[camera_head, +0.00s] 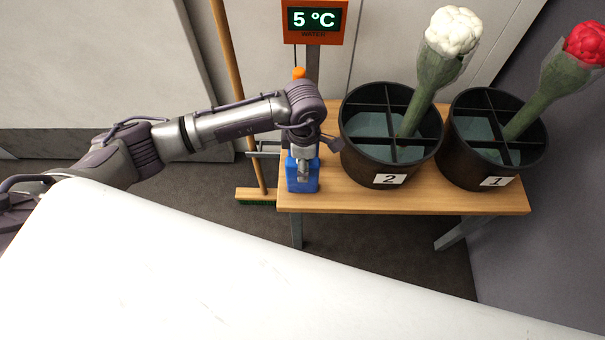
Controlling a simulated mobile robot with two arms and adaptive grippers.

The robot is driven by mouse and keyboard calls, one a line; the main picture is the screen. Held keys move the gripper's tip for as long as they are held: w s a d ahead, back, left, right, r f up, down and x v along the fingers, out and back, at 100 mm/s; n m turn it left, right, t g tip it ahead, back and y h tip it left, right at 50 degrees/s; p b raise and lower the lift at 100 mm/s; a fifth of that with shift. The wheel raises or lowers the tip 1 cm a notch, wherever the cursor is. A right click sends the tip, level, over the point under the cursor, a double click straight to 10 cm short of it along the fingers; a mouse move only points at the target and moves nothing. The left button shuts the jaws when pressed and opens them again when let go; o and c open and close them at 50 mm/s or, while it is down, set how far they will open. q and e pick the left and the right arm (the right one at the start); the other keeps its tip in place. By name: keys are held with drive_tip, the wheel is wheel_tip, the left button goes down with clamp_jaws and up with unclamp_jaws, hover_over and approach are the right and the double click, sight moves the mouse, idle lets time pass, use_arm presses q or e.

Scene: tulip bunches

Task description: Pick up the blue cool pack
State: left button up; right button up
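The blue cool pack (296,184) is at the left end of the wooden bench, close to its front edge. My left arm comes in from the left and bends down over it. My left gripper (304,176) is pointed down at the pack and covers part of it. The fingers are small and overlap the blue, so I cannot tell whether they are closed on it. I cannot tell whether the pack rests on the bench or is slightly raised. My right gripper is not in view.
On the wooden bench (400,200), black bucket 2 (372,165) holds a white tulip bunch (437,60), and bucket 1 (480,172) a red one (560,80). A 5 °C display (314,22) stands behind. A broom (240,90) leans left. A white surface (200,280) fills the foreground.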

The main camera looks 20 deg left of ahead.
use_arm(q)
wheel_tip(320, 180, down, 5)
drive_tip(key=shift+a, duration=0.15)
drive_tip(key=shift+w+r, duration=0.1)
clamp_jaws()
